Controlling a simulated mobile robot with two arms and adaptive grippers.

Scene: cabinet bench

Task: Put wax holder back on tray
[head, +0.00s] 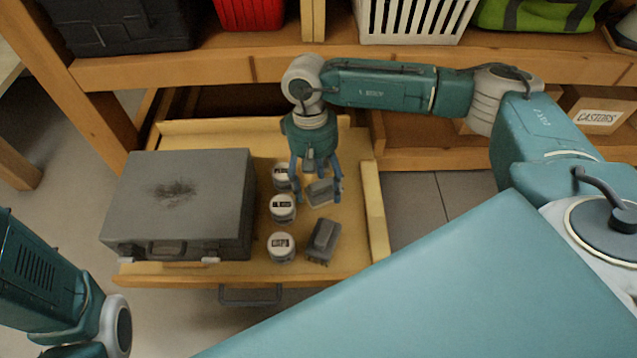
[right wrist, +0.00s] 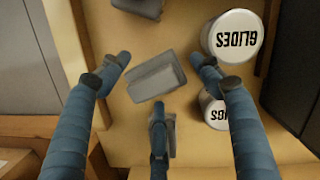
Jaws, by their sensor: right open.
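A pull-out wooden tray (head: 190,268) holds small grey blocks, and I cannot tell for sure which one is the wax holder. One grey block (head: 321,193) lies under my right gripper (head: 317,184). In the right wrist view this tilted grey block (right wrist: 155,76) lies between the spread fingers of my right gripper (right wrist: 150,74), with gaps on both sides. My right gripper is open, its fingers pointing down. A second grey block (head: 323,241) lies nearer the tray's front edge. My left arm shows at lower left, but its gripper is out of view.
A large grey case (head: 180,200) fills the tray's left side. Several white tins stand in a column, including a middle tin (head: 282,208) and a front tin (head: 281,246); a GLIDES tin (right wrist: 233,37) is close to a right finger. A shelf (head: 200,66) with bins runs behind.

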